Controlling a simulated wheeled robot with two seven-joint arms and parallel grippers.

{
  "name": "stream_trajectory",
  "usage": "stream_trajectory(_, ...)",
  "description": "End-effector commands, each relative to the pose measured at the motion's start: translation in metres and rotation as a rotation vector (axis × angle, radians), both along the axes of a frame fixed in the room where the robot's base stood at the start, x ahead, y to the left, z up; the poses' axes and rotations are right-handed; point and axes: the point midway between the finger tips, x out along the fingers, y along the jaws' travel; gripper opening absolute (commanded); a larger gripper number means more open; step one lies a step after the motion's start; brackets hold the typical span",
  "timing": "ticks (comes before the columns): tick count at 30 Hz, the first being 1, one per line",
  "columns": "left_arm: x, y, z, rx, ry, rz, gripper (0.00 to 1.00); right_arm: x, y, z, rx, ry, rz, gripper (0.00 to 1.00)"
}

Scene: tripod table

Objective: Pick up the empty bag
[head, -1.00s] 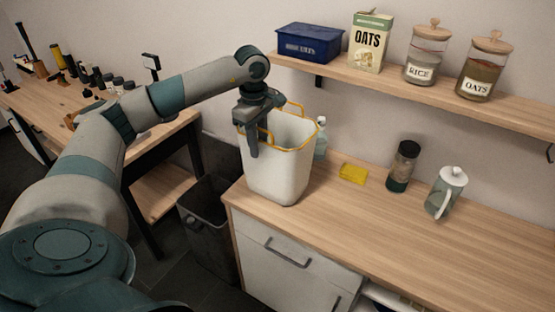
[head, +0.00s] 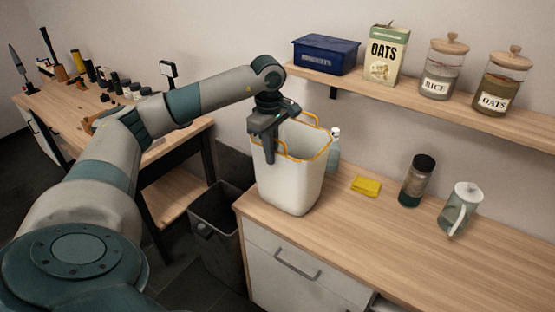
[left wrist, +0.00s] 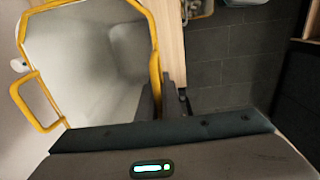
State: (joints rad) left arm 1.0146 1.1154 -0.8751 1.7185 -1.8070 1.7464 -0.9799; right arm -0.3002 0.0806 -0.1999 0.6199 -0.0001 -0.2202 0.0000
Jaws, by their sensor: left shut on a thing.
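The bag (head: 289,180) is white with a yellow rim and yellow handles. It stands upright at the left end of the wooden counter, and I see no clear gap under it. Its inside looks empty in the left wrist view (left wrist: 90,65). My left gripper (head: 270,150) points down at the bag's left rim and is shut on it. In the left wrist view the fingers (left wrist: 160,97) meet the yellow rim at the side. My right gripper is not in view.
On the counter (head: 400,240) are a yellow sponge (head: 366,186), a dark-lidded jar (head: 417,181), a white-lidded jug (head: 460,207) and a bottle (head: 335,150) behind the bag. A shelf (head: 420,103) hangs above. A dark bin (head: 218,216) stands left of the counter.

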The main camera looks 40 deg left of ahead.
Motion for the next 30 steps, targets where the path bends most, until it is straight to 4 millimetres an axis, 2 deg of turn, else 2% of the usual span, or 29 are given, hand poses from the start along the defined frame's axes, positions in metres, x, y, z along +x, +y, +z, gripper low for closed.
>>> stream_trajectory(5, 0.001, 0.0, 0.009, 0.0, -0.003, 0.0, 0.0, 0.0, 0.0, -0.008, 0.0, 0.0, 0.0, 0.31)
stream_trajectory(11, 0.002, 0.0, 0.034, -0.001, -0.006, 0.0, 0.0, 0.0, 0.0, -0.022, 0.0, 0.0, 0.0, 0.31)
stream_trajectory(22, 0.0, -0.073, 0.08, 0.0, -0.007, -0.005, 0.0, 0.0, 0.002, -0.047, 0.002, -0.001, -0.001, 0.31)
stream_trajectory(30, -0.001, -0.105, 0.101, -0.001, -0.003, -0.002, 0.0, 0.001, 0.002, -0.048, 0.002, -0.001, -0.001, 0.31)
